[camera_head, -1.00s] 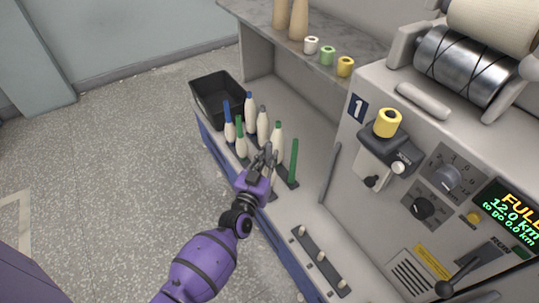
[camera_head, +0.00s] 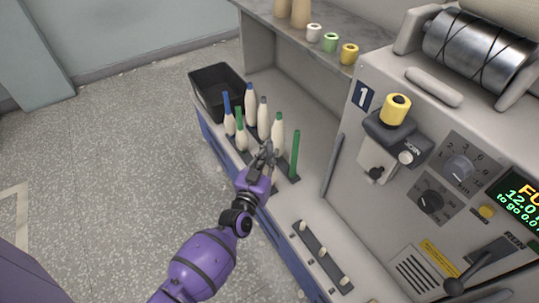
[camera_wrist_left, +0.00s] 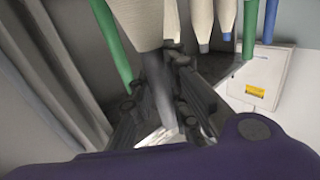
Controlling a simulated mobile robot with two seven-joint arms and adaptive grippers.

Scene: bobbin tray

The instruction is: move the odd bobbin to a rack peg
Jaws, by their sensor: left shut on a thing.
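My left gripper (camera_head: 267,152) is at the near side of the bobbin tray (camera_head: 232,142). It is shut on the grey tip of a cream bobbin (camera_wrist_left: 157,85), seen in the left wrist view; the head view hides this bobbin behind the gripper. A bare green tube (camera_head: 295,155) stands at the near end. The peg rack (camera_head: 314,243), with three pale pegs, lies empty nearer me. My right gripper is out of view.
A black bin (camera_head: 207,84) stands behind the tray. The machine panel (camera_head: 390,215) rises right of the work surface, with a grey bar (camera_head: 332,165) beside it. A shelf with small spools (camera_head: 331,43) is above. The surface between tray and rack is clear.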

